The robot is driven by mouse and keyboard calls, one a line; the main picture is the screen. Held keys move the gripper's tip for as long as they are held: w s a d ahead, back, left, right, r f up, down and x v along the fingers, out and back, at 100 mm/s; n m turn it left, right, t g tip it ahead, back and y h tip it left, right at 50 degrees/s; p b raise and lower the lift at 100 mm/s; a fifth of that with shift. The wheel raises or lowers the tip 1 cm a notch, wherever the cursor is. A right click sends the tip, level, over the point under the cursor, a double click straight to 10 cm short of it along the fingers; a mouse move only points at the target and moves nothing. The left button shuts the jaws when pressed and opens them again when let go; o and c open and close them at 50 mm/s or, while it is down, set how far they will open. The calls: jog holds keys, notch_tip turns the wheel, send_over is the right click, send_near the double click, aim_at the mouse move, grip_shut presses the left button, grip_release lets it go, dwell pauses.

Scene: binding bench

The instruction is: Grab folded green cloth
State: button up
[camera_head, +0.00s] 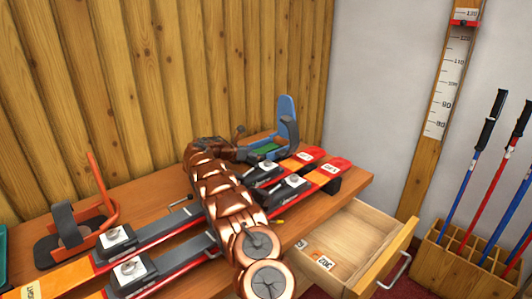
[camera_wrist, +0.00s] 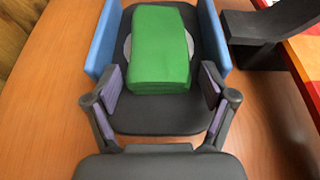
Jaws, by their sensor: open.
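The folded green cloth (camera_wrist: 160,48) is a thick block lying on the dark base of a blue-sided ski binding or boot holder (camera_wrist: 102,45) in the wrist view. In the head view a small part of the green cloth (camera_head: 265,148) shows inside the blue holder (camera_head: 287,107) at the back of the bench; my arm hides some of it. My gripper (camera_wrist: 162,95) is open, its two fingers spread to either side of the cloth's near end. The fingers look just short of the cloth, with nothing between the pads.
A pair of red-and-orange skis (camera_head: 325,172) lies along the wooden bench (camera_head: 340,195), close to the holder's right. An orange holder (camera_head: 103,205) stands at the left. An open drawer (camera_head: 350,240) juts from the front. Wooden wall panels (camera_head: 200,60) rise close behind.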

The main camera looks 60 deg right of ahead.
jog(key=c, duration=0.8)
